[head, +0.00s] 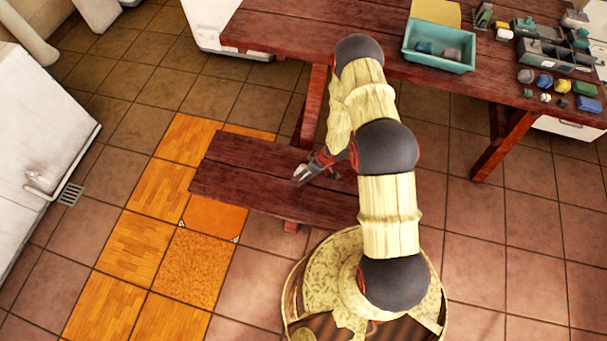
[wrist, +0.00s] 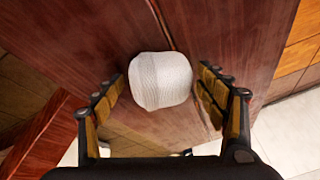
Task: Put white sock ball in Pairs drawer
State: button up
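The white sock ball (wrist: 160,80) shows in the wrist view as a knitted white lump in front of the dark red wooden bench (wrist: 225,40). My gripper (wrist: 162,85) is open, with one finger on each side of the ball and a small gap on both sides. In the head view my gripper (head: 303,174) is low over the bench (head: 240,178), and I cannot make out the ball clearly there. No drawer labelled Pairs can be read; a white drawer-like front (head: 570,127) shows under the table at the right.
The red wooden table (head: 300,30) stands behind the bench. It holds a teal tray (head: 438,62), a grey divided organizer (head: 555,55) and several small coloured items at the right. White cabinets stand at the left and back. Tiled floor is clear at the right.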

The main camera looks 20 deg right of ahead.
jog(key=c, duration=1.1)
jog(key=shift+c, duration=0.2)
jog(key=shift+r, duration=0.1)
